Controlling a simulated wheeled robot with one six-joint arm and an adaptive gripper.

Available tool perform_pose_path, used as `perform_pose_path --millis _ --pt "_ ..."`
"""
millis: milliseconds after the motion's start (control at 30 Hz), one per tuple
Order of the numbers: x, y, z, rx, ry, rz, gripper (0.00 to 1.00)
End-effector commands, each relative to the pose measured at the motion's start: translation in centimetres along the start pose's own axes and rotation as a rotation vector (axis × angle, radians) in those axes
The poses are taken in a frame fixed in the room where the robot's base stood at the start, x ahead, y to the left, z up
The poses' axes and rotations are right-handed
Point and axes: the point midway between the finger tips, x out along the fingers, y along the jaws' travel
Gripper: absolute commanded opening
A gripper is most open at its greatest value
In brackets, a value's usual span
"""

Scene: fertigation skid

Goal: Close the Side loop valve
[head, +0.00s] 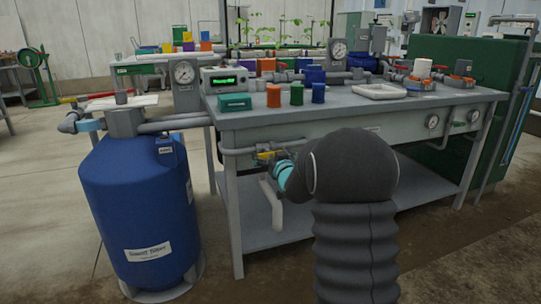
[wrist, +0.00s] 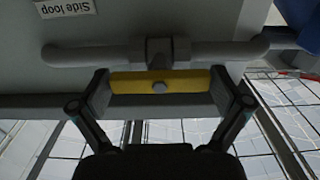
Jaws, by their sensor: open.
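The Side loop valve has a yellow lever handle (wrist: 160,81) with a bolt at its middle. The handle lies parallel to its grey pipe (wrist: 90,54). A "Side loop" label (wrist: 66,7) appears upside down in the wrist view. My gripper (wrist: 164,90) is open, with one finger beside each end of the handle; I cannot tell whether they touch it. In the head view the yellow handle (head: 265,155) shows under the bench's front edge, left of my wrist. My arm hides part of the valve, and the fingers are hard to make out there.
A blue tank (head: 140,215) stands left of the bench. The bench top (head: 345,108) holds colored containers, a white tray (head: 379,91) and gauges. Open floor lies at the left.

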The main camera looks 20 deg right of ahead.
Motion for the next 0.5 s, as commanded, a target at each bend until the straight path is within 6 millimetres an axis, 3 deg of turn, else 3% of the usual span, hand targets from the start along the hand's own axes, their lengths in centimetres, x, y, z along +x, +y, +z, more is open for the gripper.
perform_pose_path --millis 200,367,500 --pt "0.0 0.01 0.0 0.0 0.0 0.0 0.97" --pt "-0.02 0.01 0.0 0.0 0.0 0.0 0.58" --pt "-0.03 0.01 -0.01 0.002 0.0 0.0 0.58"
